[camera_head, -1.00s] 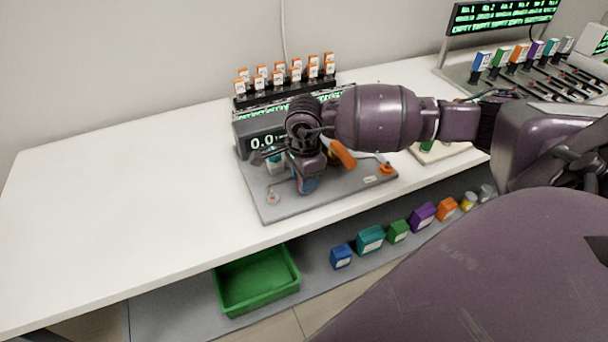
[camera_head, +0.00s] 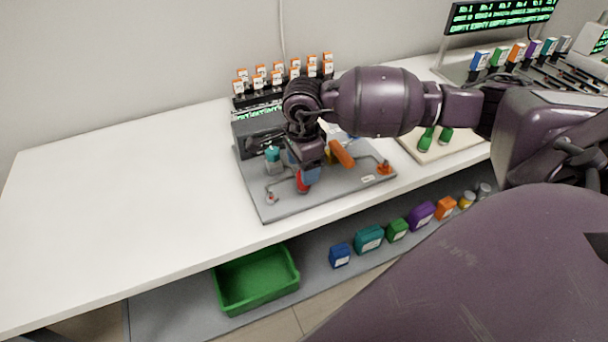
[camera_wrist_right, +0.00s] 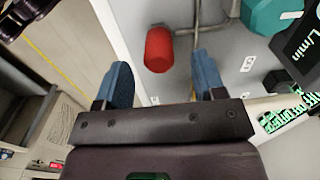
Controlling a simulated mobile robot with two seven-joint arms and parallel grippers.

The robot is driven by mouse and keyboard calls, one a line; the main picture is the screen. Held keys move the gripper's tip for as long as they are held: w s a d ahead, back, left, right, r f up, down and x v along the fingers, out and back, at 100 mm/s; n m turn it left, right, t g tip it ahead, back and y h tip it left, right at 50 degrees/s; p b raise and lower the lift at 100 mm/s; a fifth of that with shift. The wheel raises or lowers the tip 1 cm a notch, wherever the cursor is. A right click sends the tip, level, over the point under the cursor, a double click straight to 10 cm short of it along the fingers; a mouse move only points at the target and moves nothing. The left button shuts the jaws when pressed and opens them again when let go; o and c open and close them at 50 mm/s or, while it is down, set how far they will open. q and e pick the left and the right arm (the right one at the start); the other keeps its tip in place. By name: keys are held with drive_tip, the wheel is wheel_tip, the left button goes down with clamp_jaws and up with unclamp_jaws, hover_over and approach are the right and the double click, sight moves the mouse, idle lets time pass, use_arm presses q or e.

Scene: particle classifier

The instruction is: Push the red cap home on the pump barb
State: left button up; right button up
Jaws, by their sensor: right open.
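The red cap (camera_wrist_right: 158,50) shows in the right wrist view just beyond and between my fingers, by a thin metal tube on the grey plate. In the head view the red cap (camera_head: 303,183) is partly hidden under my right gripper. My right gripper (camera_wrist_right: 160,80) is open, with its two blue fingers apart and nothing between their tips; it also shows in the head view (camera_head: 308,178), pointing down over the plate. The pump barb cannot be made out clearly. My left gripper is in none of the views.
A rack of orange-capped vials (camera_head: 285,85) stands behind. A green bin (camera_head: 257,281) lies below. The table's left side is clear.

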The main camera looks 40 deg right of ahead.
wheel_tip(320, 180, up, 6)
drive_tip(key=shift+f, duration=0.1)
drive_tip(key=shift+r+p, duration=0.3)
drive_tip(key=shift+r, duration=0.25)
use_arm(q)
drive_tip(key=shift+s+a+f, duration=0.2)
drive_tip(key=shift+s+f, duration=0.2)
drive_tip(key=shift+s, duration=0.35)
drive_tip(key=shift+w+r, duration=0.25)
drive_tip(key=shift+w, duration=0.1)
